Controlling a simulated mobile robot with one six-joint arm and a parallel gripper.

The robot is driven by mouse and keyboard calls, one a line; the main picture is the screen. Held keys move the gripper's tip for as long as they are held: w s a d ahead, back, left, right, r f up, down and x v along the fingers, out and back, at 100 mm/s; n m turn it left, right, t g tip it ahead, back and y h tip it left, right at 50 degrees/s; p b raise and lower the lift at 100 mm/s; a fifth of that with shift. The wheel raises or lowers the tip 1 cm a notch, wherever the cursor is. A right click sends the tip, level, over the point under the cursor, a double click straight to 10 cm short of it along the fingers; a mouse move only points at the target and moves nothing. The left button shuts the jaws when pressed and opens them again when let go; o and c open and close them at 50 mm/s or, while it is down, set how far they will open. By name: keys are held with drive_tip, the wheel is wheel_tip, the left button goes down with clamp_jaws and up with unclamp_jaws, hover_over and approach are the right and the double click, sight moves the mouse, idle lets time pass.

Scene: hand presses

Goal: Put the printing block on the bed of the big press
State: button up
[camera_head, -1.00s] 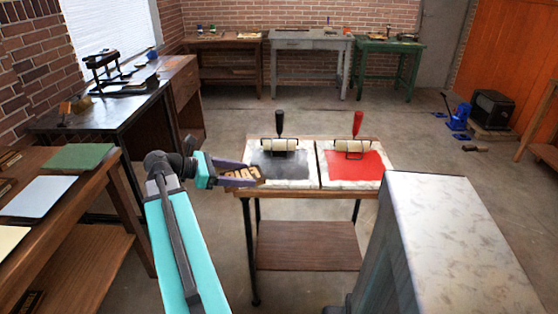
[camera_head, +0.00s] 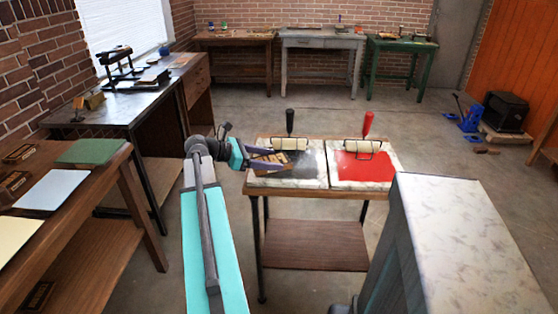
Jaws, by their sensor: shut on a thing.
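My gripper (camera_head: 282,162) has dark purple fingers and is shut on the printing block (camera_head: 268,160), a small brown wooden piece. The fingers hide part of the block. In the head view both are over the left part of the black ink slab (camera_head: 310,164); I cannot tell whether the block touches the slab. A black press (camera_head: 117,60) with a raised upper part stands on the dark table at the left back, with a flat bed area (camera_head: 150,76) beside it. It looks like the bigger press there.
A red ink slab (camera_head: 363,168) lies right of the black one; a roller stands on each. A small brass-coloured press (camera_head: 90,103) is at the dark table's near end. The left front table (camera_head: 100,195) holds coloured sheets. A grey pillar-like block (camera_head: 470,235) stands front right.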

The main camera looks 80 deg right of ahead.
sight(279, 153)
drive_tip(key=d, duration=0.1)
drive_tip(key=s+d, duration=0.1)
drive_tip(key=d, duration=0.1)
drive_tip(key=s+d, duration=0.1)
drive_tip(key=d, duration=0.1)
drive_tip(key=shift+s+d+f, duration=0.15)
drive_tip(key=shift+f, duration=0.1)
drive_tip(key=shift+f, duration=0.1)
drive_tip(key=shift+f+p, duration=0.3)
drive_tip(key=shift+f, duration=1.35)
drive_tip(key=shift+f, duration=0.1)
drive_tip(key=o, duration=1)
drive_tip(key=shift+o, duration=0.2)
